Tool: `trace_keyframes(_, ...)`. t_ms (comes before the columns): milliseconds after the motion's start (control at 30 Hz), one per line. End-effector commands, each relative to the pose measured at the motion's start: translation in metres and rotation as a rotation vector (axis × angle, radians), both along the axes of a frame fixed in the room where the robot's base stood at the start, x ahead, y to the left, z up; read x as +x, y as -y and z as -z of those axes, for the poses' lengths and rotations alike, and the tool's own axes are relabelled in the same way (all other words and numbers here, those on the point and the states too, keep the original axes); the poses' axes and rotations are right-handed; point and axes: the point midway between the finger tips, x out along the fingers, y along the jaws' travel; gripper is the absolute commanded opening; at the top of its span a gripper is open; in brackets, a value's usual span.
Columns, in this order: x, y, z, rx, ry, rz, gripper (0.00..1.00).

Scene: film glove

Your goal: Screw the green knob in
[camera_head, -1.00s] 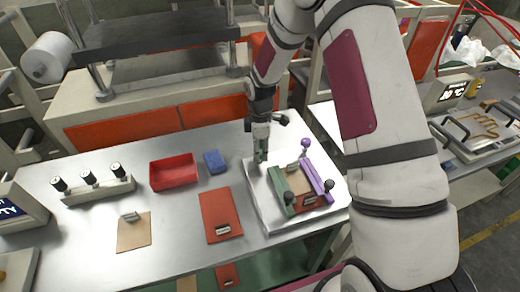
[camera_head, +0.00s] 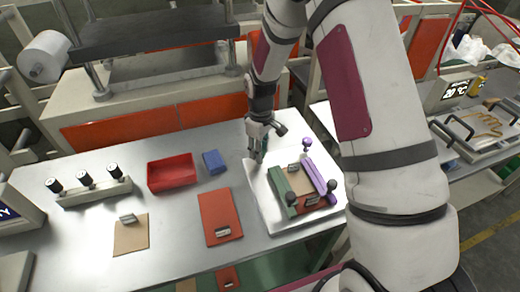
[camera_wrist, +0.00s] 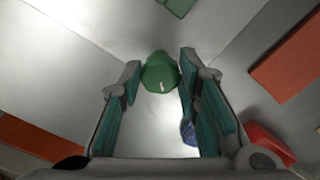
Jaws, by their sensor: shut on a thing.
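The green knob (camera_wrist: 160,73) shows in the wrist view between the fingertips of my gripper (camera_wrist: 162,68), which is shut on it. In the head view my gripper (camera_head: 257,155) points down over the left back corner of the pale plate (camera_head: 268,221). The knob cannot be made out there. The fixture on the plate has a green bar (camera_head: 280,187) on its left and a purple bar (camera_head: 320,178) on its right. A purple knob (camera_head: 307,143) stands at the purple bar's back end. Whether the held knob touches the fixture cannot be seen.
A red bin (camera_head: 171,178) and a blue block (camera_head: 214,161) lie left of my gripper. A press stands behind the table.

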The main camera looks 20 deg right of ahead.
Motion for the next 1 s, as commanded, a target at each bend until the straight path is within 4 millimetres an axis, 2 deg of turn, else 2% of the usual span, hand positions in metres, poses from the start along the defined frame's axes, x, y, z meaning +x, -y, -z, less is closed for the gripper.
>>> trace_keyframes(600, 0.0003, -0.0016, -0.0002, 0.000, 0.001, 0.571, 0.03)
trace_keyframes(1000, -0.0001, -0.0022, -0.0004, 0.000, 0.001, 0.806, 0.03)
